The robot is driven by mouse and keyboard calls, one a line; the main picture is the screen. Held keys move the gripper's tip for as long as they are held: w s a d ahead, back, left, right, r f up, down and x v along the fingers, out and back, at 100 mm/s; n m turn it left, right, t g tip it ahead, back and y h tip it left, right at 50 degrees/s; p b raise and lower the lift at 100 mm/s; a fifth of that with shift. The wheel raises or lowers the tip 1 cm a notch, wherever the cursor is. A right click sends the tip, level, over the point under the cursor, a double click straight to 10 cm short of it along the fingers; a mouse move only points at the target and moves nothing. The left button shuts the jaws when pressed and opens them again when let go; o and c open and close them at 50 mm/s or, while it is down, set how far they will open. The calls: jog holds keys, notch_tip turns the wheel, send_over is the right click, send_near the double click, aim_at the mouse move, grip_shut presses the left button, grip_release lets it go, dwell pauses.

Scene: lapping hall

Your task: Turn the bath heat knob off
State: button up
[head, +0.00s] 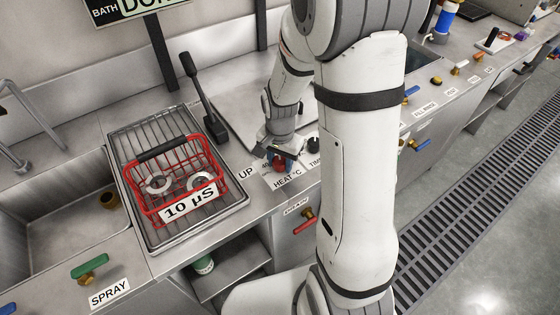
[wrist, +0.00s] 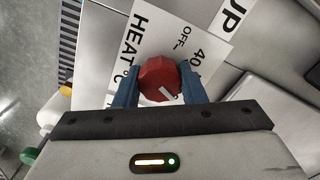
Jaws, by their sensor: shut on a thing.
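The bath heat knob (wrist: 158,78) is red and faceted, with a pale pointer mark on its lower right edge in the wrist view. It sits on a white dial plate (wrist: 190,38) printed "HEAT °C", "OFF" and "40". The pointer does not lie at "OFF" in this view. My gripper (wrist: 160,82) has its two blue fingers on either side of the knob, shut on it. In the head view the red knob (head: 281,163) shows under my gripper (head: 279,156) at the bench front, beside the "HEAT °C" label; the fingers are partly hidden there.
A red wire basket (head: 178,170) labelled "10 µS" with metal rings stands on a rack left of my gripper. A black lever (head: 203,100) rises behind it. A black timer knob (head: 313,144) is close on the right. A red-handled valve (head: 304,222) is below.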

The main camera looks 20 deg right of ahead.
jog(key=n+b, duration=0.1)
jog(key=n, duration=0.4)
jog(key=shift+n, duration=0.3)
jog(key=n, duration=0.5)
jog(key=shift+b, duration=0.3)
jog(key=n, duration=0.5)
jog(key=shift+n, duration=0.4)
jog(key=shift+n+b, duration=0.4)
jog(key=shift+n, duration=1.9)
jog(key=o, duration=1)
